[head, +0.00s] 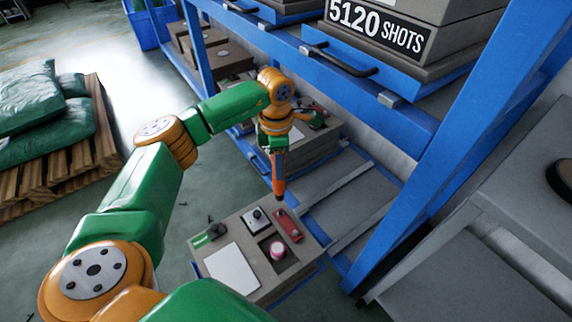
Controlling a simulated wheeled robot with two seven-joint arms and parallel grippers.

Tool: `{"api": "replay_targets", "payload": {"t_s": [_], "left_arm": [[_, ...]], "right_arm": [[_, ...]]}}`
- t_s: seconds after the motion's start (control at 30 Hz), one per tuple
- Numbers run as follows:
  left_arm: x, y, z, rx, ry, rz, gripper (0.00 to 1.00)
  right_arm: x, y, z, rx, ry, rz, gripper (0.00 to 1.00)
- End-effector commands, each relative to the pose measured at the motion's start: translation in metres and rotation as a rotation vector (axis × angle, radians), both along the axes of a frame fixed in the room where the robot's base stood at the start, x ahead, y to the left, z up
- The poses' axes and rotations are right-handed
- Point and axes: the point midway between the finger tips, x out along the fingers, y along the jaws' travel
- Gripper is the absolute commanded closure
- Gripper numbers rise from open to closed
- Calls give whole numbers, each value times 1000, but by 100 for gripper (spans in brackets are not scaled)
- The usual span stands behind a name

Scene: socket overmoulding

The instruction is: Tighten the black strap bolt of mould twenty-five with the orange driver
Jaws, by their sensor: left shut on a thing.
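My left gripper (275,143) is shut on the orange driver (279,172), which points down with its dark tip above a grey mould block (208,259). The tip appears close to the far end of a red strap (288,226) on the block's top; I cannot tell whether it touches. A black knob stands on a pale plate (256,218) beside the strap. Another black piece (216,230) sits by a green label (204,238). No number reading twenty-five is legible, and I cannot tell which piece is the black strap bolt. My right gripper is out of view.
The block also carries a white sheet (232,269) and a pink round part (277,250). A blue rack (410,120) holds more moulds, one marked 5120 SHOTS (375,28). Another mould (312,150) lies behind my gripper. A pallet (85,160) with green sacks stands left; floor between is clear.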

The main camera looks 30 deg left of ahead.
Motion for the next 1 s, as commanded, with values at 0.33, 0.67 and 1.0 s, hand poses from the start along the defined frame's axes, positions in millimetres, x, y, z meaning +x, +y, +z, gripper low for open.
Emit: {"api": "replay_targets", "payload": {"t_s": [0.33,0.67,1.0], "left_arm": [[0,0,2,1,1,-3,100],[0,0,-38,1,1,-5,100],[0,0,-68,1,1,-6,100]], "right_arm": [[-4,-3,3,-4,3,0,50],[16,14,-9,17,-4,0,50],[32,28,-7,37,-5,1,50]]}}
